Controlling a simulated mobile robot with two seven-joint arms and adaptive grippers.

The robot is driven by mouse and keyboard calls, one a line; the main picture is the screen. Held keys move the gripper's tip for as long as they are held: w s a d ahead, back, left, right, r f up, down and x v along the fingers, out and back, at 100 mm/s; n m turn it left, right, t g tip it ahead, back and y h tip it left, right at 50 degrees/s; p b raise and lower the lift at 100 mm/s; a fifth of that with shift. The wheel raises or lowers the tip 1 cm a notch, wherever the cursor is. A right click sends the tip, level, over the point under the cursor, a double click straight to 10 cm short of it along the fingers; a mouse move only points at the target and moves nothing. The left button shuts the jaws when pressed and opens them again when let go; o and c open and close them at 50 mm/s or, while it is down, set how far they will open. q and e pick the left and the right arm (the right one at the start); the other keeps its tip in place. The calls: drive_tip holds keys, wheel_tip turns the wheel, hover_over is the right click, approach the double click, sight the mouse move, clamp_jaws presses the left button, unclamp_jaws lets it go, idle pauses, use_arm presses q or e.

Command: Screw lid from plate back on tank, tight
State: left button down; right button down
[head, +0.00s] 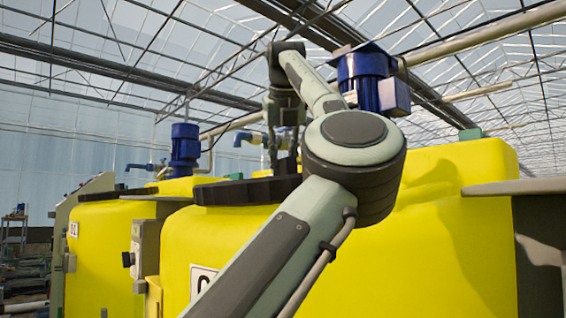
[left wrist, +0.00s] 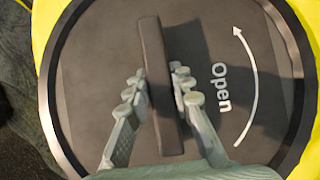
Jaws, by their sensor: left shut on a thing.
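The dark round lid (left wrist: 92,60) fills the left wrist view, with a raised bar (left wrist: 153,40) across it and a white "Open" arrow. My left gripper (left wrist: 158,73) has its fingers on both sides of this bar and is shut on it. The lid lies over the top of the yellow tank (left wrist: 309,14). In the head view the dark lid edge (head: 235,192) shows on top of the front yellow tank (head: 225,235), partly behind my left arm. My left gripper (head: 286,158) is above it there. How tight the thread is cannot be told. My right gripper is out of view.
A flat grey shelf (head: 515,187) juts in at the right of the tank. A blue motor (head: 362,75) stands behind my arm. A second yellow tank (head: 105,240) with a blue pump (head: 185,145) and a grey control box (head: 143,250) are at left.

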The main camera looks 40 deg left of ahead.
use_arm(q)
drive_tip(key=shift+r, duration=0.2)
idle(0.6)
drive_tip(key=c, duration=1.3)
unclamp_jaws()
drive_tip(key=shift+s+d, duration=0.1)
drive_tip(key=shift+o, duration=0.8)
drive_tip(key=shift+f, duration=0.2)
drive_tip(key=shift+o, duration=1.1)
drive_tip(key=shift+r, duration=0.1)
drive_tip(key=shift+c, duration=0.6)
clamp_jaws()
drive_tip(key=shift+p, duration=0.35)
